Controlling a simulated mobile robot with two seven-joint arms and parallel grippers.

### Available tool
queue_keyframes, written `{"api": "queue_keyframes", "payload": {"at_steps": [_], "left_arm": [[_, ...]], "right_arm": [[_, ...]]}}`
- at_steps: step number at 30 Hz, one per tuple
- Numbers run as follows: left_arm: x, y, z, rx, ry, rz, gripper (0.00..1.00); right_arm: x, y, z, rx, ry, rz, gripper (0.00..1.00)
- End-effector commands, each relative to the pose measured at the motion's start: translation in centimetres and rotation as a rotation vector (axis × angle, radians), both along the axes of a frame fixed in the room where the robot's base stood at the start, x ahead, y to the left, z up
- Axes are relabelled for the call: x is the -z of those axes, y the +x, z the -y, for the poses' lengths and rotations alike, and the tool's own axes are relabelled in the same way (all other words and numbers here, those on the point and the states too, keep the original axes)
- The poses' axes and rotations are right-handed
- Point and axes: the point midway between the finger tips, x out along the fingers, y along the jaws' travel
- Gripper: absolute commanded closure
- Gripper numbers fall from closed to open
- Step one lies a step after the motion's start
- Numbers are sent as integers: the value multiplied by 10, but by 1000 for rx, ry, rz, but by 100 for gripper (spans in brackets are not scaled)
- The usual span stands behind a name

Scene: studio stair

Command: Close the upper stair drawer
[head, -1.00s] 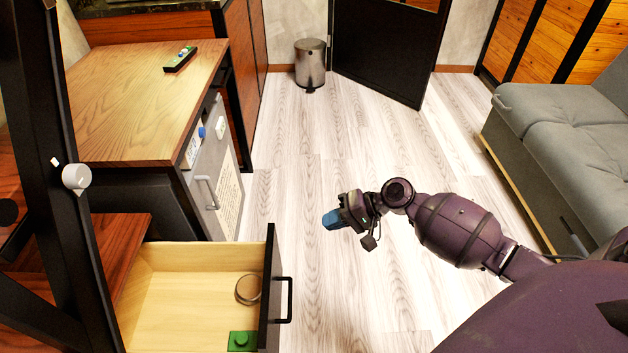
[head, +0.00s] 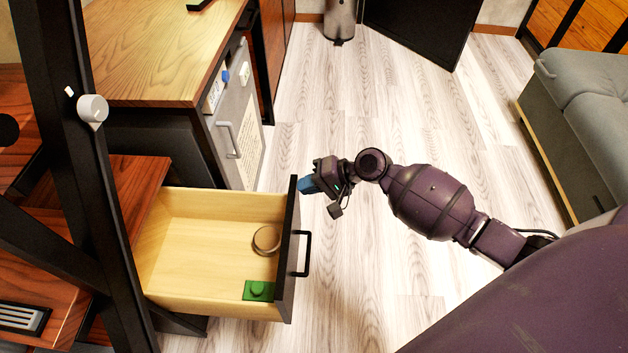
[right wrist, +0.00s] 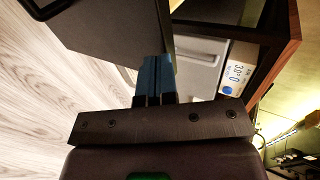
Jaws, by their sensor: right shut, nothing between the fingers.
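The upper stair drawer (head: 170,288) stands pulled out from the wooden stair, with a pale wood inside, a dark front panel (head: 289,262) and a black bar handle (head: 303,254). A ring-shaped item (head: 266,240) and a green block (head: 258,290) lie in it. My right gripper (head: 306,186) has blue fingertips and is shut and empty, close to the far end of the drawer front. In the right wrist view the shut blue fingers (right wrist: 154,80) point at the dark front panel (right wrist: 110,38). I cannot tell whether they touch it. My left gripper is not in view.
A wooden desk (head: 160,60) and a small grey fridge (head: 237,120) stand beyond the drawer. A black stair post (head: 95,150) rises at left. A grey sofa (head: 590,100) is at right. The pale floor (head: 400,120) between is open.

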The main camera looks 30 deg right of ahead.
Motion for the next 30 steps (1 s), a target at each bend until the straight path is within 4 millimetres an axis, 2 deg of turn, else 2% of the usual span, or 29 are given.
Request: {"api": "queue_keyframes", "payload": {"at_steps": [9, 14, 20, 30], "left_arm": [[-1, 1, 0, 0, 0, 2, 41], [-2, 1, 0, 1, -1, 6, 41], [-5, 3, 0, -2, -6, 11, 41], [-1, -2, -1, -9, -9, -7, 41]], "right_arm": [[0, 0, -1, 0, 1, 1, 100], [-1, 6, -9, 0, 2, 2, 100], [-3, 26, -37, -2, 3, 5, 100], [-1, 76, -114, -3, 4, 1, 100]]}}
